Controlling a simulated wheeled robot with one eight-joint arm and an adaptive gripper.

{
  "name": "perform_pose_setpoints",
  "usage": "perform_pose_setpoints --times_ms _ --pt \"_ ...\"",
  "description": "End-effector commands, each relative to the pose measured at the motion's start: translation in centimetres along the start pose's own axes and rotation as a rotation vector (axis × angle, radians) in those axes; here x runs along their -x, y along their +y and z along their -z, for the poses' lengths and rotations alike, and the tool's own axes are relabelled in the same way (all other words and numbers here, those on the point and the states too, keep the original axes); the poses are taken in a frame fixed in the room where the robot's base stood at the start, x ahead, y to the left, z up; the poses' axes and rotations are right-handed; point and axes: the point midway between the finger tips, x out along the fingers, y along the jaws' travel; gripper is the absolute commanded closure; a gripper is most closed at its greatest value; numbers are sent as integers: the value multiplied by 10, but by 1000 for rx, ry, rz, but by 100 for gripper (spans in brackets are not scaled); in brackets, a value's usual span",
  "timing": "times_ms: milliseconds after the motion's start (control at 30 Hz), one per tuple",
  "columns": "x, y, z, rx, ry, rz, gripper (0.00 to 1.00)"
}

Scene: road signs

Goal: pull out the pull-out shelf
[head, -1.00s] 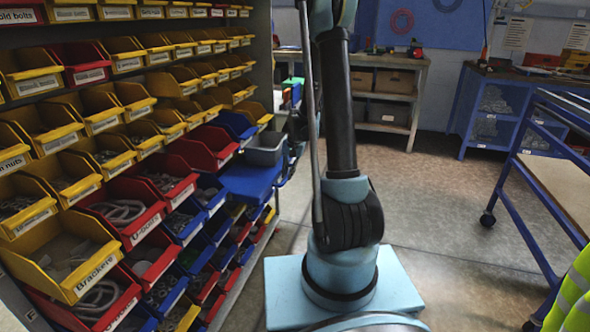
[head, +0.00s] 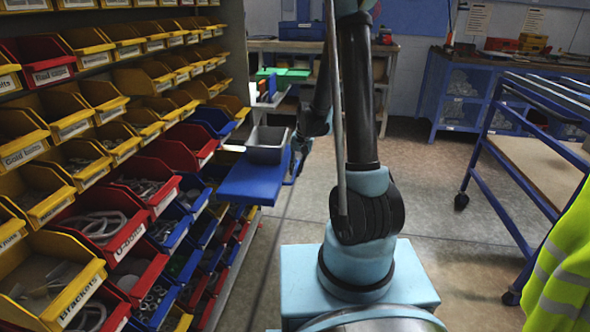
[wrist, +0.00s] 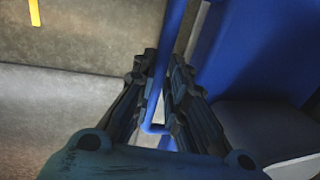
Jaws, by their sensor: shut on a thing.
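The blue pull-out shelf (head: 256,183) juts out from the right end of the bin rack in the head view. A grey open bin (head: 267,151) stands on it. My gripper (head: 299,146) is at the shelf's outer right side, small and partly hidden behind my arm. In the wrist view, the fingers of my gripper (wrist: 163,64) are on either side of a thin blue handle bar (wrist: 171,32) and shut on it. The blue shelf panel (wrist: 255,48) is just right of the fingers.
The rack of yellow, red and blue labelled bins (head: 110,150) fills the left. A blue trolley (head: 540,160) and a hi-vis vest (head: 562,270) are on the right. A workbench (head: 400,75) stands behind. Open floor (head: 420,190) lies between my arm and the trolley.

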Motion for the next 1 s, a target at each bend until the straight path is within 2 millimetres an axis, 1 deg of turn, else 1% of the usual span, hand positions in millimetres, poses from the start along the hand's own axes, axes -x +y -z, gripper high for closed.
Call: perform_pose_setpoints --times_ms 33,133,167,200,233,267,667,767,867,1000 --pt "0 0 5 -2 8 0 100" --pt "0 -1 4 -1 8 0 100" --pt "0 -1 4 -1 8 0 85" --pt "0 -1 4 -1 8 0 76" --pt "0 -1 4 -1 7 0 69" --pt "0 -1 4 0 6 0 67" --pt "3 -2 1 1 3 0 67" --pt "9 -1 1 1 2 0 67" --pt "20 -1 1 1 2 0 67" --pt "39 -1 2 0 2 0 67"
